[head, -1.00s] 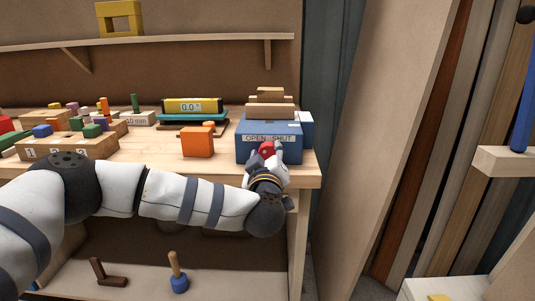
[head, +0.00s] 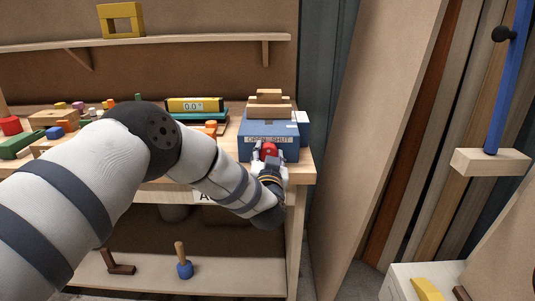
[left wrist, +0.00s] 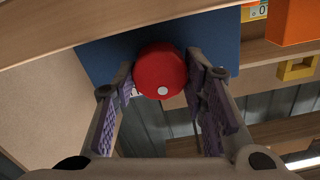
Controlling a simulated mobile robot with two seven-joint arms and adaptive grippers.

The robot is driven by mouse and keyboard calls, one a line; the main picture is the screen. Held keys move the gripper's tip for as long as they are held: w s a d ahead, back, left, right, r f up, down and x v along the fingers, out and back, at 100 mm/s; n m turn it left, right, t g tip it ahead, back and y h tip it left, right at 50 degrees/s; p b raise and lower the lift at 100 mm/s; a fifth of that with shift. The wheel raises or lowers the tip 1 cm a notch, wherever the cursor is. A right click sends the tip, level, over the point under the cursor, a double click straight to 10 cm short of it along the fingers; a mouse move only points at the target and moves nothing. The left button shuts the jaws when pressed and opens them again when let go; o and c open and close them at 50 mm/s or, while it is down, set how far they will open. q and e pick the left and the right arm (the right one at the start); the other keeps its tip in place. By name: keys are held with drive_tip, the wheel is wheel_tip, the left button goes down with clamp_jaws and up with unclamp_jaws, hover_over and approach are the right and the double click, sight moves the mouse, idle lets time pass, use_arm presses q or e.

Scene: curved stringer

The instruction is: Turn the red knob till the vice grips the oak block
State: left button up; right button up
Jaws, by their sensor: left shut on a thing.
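The blue vice (head: 292,153) stands on the bench's right end, with an "OPEN SHUT" label on its front. The red knob (head: 268,149) is on that front; the left wrist view shows it with a white dot (left wrist: 163,90). My left gripper (head: 268,158) is shut on the red knob, one finger on each side. Pale wooden pieces (head: 268,99) sit on top of the vice, likely the oak block and jaws; I cannot tell whether they touch. My right gripper is not in view.
Left on the bench (head: 305,172) are coloured pegs and blocks, partly hidden by my left arm. A yellow gauge (head: 194,105) reading 0.0 lies behind an orange block (head: 211,126). A mallet (head: 183,262) stands on the lower shelf. Tall boards (head: 395,140) lean at right.

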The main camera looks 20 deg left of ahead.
use_arm(q)
drive_tip(key=m, duration=0.4)
drive_tip(key=shift+m, duration=0.3)
drive_tip(key=m, duration=0.4)
drive_tip(key=shift+m, duration=0.3)
drive_tip(key=shift+f, duration=0.1)
drive_tip(key=o, duration=0.9)
drive_tip(key=v, duration=0.7)
drive_tip(key=shift+s, duration=0.3)
drive_tip(key=shift+o, duration=0.2)
